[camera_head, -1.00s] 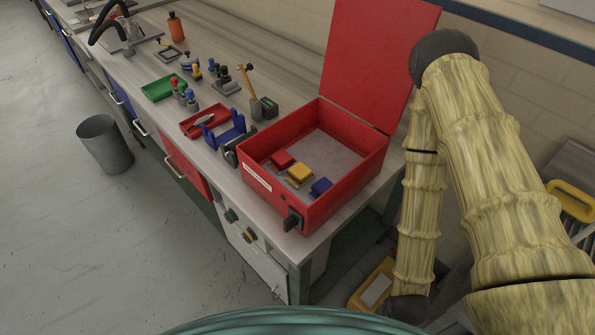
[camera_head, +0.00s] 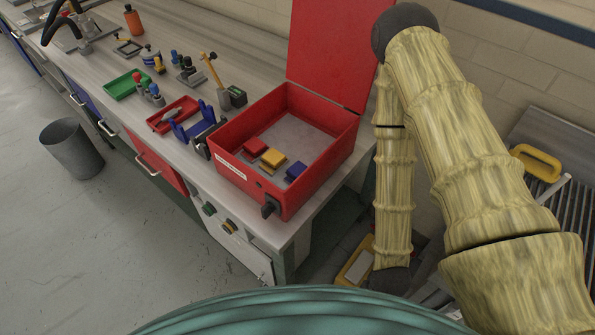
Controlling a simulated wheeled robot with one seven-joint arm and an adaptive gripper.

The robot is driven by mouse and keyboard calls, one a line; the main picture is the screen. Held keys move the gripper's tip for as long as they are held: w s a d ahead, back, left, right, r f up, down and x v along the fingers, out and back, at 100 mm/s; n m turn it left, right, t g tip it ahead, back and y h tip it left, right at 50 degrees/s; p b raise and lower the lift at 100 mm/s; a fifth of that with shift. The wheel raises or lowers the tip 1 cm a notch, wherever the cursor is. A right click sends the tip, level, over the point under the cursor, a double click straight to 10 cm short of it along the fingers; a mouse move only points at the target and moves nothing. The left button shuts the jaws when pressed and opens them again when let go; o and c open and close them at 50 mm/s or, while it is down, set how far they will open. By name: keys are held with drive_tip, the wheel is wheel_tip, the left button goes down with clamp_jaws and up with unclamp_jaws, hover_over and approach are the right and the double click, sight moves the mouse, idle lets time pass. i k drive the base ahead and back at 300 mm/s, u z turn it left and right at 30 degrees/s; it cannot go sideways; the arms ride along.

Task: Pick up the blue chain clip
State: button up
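The blue chain clip appears to be the small blue block (camera_head: 296,170), lying on the grey floor of the open red box (camera_head: 335,151), near its right front wall. A yellow block (camera_head: 273,157) and a red block (camera_head: 255,146) lie in a row to its left in the same box. My arm reaches up on the right and bends down beside the bench, right of the box. My gripper itself does not show, so its fingers cannot be seen.
The box's red lid (camera_head: 335,50) stands raised at the back. A blue holder (camera_head: 194,127), a red tray (camera_head: 172,115) and a green tray (camera_head: 127,85) sit left on the bench. A grey bin (camera_head: 72,150) stands on the open floor.

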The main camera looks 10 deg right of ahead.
sight(293, 172)
drive_tip(key=u, duration=0.05)
drive_tip(key=k, duration=0.5)
drive_tip(key=z, duration=2)
drive_tip(key=k, duration=1.25)
drive_tip(key=u, duration=1.6)
drive_tip(key=i, duration=0.5)
